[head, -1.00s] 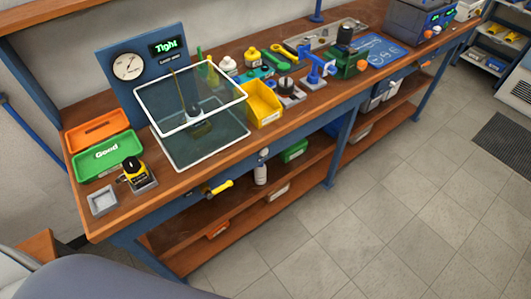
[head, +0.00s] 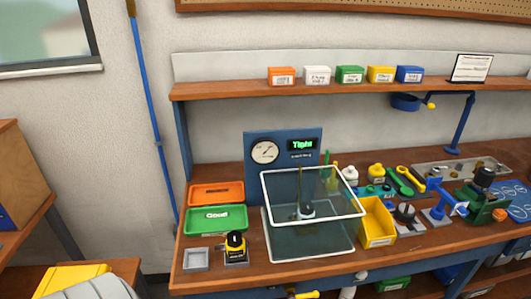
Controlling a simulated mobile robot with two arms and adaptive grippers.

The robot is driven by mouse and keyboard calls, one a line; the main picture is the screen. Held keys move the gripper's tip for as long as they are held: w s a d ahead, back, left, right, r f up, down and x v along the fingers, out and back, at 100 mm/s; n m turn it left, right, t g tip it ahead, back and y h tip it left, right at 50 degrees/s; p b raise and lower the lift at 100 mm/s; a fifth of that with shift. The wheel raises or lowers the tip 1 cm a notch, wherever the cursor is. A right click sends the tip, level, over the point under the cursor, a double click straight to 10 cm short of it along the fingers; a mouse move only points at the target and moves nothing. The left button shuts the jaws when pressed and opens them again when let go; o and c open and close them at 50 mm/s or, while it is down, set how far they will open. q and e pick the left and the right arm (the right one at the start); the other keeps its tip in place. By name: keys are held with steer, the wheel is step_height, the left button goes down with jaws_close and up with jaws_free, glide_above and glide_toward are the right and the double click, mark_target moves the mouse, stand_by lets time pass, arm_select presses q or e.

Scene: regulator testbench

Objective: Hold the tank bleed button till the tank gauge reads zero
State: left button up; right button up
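A round white gauge (head: 264,152) is on a blue upright panel (head: 255,182) at the back of the bench. Its needle shows as a short dark line, but its numbers are too small to read. A green-lit display (head: 302,144) beside it reads "Tight". A clear white-rimmed tank (head: 268,222) stands in front of the panel, with a dark fitting with a pale body (head: 306,211) inside or behind its clear wall. I cannot make out a bleed button for certain. A small yellow-and-black device (head: 235,247) stands left of the tank.
An orange tray (head: 217,187) and a green tray marked "Good" (head: 195,228) lie left of the tank. A grey square dish (head: 196,267) is at the front left. A yellow bin (head: 378,240) and several tools crowd the right. A shelf (head: 230,90) overhangs behind.

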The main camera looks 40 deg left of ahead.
arm_select(q)
jaws_close()
stand_by(1.1)
